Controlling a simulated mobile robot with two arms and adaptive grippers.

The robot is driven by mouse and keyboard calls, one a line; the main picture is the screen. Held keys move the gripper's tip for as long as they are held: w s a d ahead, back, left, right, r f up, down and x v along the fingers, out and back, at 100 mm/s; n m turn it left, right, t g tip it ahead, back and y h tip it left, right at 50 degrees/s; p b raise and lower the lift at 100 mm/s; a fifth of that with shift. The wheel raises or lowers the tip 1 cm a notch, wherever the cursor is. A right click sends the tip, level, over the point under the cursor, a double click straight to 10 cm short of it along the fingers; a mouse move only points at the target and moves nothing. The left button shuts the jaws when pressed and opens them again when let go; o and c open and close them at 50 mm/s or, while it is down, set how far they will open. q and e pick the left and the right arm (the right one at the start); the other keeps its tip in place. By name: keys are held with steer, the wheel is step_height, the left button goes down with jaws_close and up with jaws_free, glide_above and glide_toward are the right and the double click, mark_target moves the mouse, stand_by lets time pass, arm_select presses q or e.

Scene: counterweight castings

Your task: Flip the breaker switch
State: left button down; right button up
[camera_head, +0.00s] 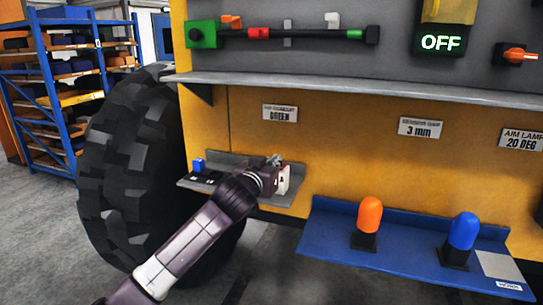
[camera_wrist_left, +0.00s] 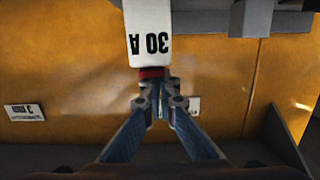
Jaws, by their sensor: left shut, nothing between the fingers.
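A white block marked "30 A" (camera_wrist_left: 148,32), upside down in the left wrist view, has a red part (camera_wrist_left: 152,73) at its end near my fingers; it looks like the breaker. In the head view a white block with a dark mark (camera_head: 284,180) shows beside my left gripper (camera_head: 273,162), above a small grey shelf (camera_head: 247,186). My left gripper (camera_wrist_left: 160,103) is shut and empty, its fingertips close to the red part. I cannot tell whether they touch it. The hand and wrist partly hide the block in the head view. My right gripper is not in view.
A blue tray (camera_head: 325,245) with an orange lamp (camera_head: 369,215) and a blue lamp (camera_head: 462,232) lies to the right. A large tyre (camera_head: 125,165) stands close on the left. A grey ledge (camera_head: 400,88) runs above, below an "OFF" sign (camera_head: 441,43).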

arm_select(q)
steer(key=r+p, duration=0.2)
steer(key=r, duration=0.1)
steer(key=r+p, duration=0.1)
steer(key=shift+w+r, duration=0.15)
steer(key=shift+w, duration=0.1)
steer(key=r+b+v, duration=0.1)
steer(key=b+v, duration=0.3)
steer(key=v, duration=0.5)
steer(key=shift+s+r, duration=0.3)
steer(key=shift+r, duration=0.15)
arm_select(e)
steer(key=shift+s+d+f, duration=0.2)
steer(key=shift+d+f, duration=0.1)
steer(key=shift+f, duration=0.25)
